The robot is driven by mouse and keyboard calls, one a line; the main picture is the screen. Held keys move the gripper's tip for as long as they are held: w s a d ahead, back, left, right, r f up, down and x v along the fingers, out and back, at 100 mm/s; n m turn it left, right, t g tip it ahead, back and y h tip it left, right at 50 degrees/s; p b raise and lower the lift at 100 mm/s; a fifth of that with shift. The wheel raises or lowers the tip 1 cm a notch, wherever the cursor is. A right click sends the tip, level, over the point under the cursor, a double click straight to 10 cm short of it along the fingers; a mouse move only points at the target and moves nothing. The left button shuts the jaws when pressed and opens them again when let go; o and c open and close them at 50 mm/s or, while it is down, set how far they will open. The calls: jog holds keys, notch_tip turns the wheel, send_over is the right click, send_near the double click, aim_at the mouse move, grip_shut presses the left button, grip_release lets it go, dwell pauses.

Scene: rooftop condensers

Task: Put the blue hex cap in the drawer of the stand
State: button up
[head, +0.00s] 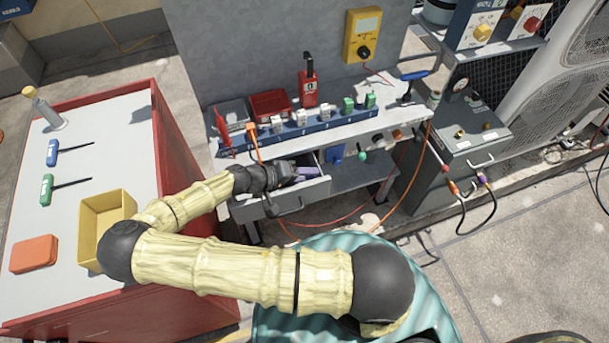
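The stand (222,148) is a grey bench against the grey wall, with a blue labelled strip along its top. Its drawer (318,190) is pulled out at the front left. My gripper (305,172) is low over the drawer opening, reaching in from the left. A small purple-grey patch shows at its fingertips; I cannot tell whether this is a finger or a held thing. A blue piece (336,153), possibly the blue hex cap, is at the stand's front, right of the drawer; its shape is too small to be sure. Much of the drawer's inside is hidden.
A red cart (170,150) stands left, carrying a yellow bin (105,222), an orange case (34,254) and two screwdrivers. An orange cable (428,165) hangs at the stand's right, beside a grey cabinet (465,150). A green-handled item (362,155) is near the blue piece.

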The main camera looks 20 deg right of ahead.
jog(key=shift+s+f, duration=0.15)
jog(key=shift+f, duration=0.45)
jog(key=shift+r+p, duration=0.35)
jog(key=shift+r, duration=0.15)
jog(key=shift+a+r, duration=0.15)
jog(key=shift+a, duration=0.1)
jog(key=v, duration=1.1)
jog(key=shift+a+r, duration=0.15)
jog(key=shift+r, duration=0.3)
